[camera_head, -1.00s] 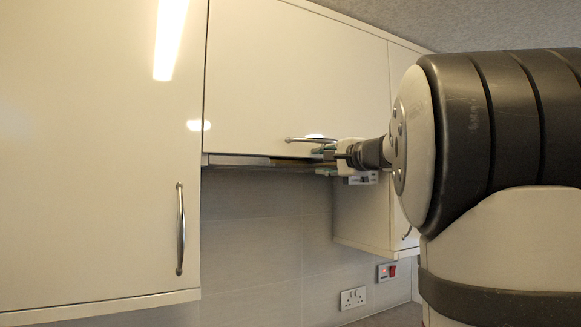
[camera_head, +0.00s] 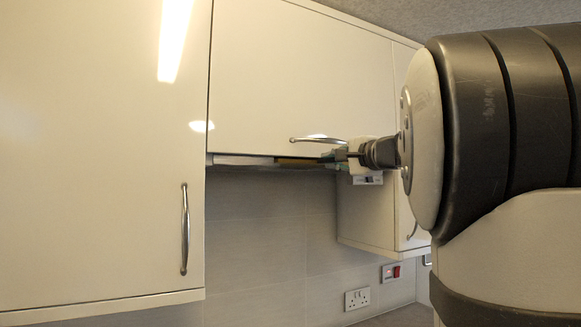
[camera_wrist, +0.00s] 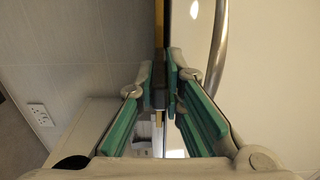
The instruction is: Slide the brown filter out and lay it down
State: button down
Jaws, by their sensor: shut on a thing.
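The brown filter shows as a thin yellow-brown edge (camera_head: 297,163) under the cabinet above the worktop, in the head view. In the wrist view its edge (camera_wrist: 159,25) runs as a narrow upright strip at the top middle, leading down between the fingers. My gripper (camera_head: 338,157) is at the right end of this edge, just below the cabinet's bar handle. In the wrist view my gripper (camera_wrist: 160,78) has its green-padded fingers closed on the filter's front part, where a dark grey piece shows. Most of the filter is hidden, and the fingers cover the grip.
The bar handle (camera_head: 317,140) of the upper door (camera_head: 300,75) is close above my gripper and shows beside it in the wrist view (camera_wrist: 217,50). A tall door (camera_head: 90,150) with a handle stands at left. Open room lies below, before the tiled wall (camera_head: 260,225).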

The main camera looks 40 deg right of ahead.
jog(key=p+v, duration=0.3)
jog(key=v, duration=2.1)
jog(key=shift+s+a+r, duration=0.15)
jog(key=shift+s+a, duration=0.1)
jog(key=shift+a, duration=0.05)
dwell(2.0)
notch_tip(320, 180, down, 12)
jog(key=b, duration=0.7)
jog(key=shift+b, duration=0.4)
dwell(0.4)
dwell(0.5)
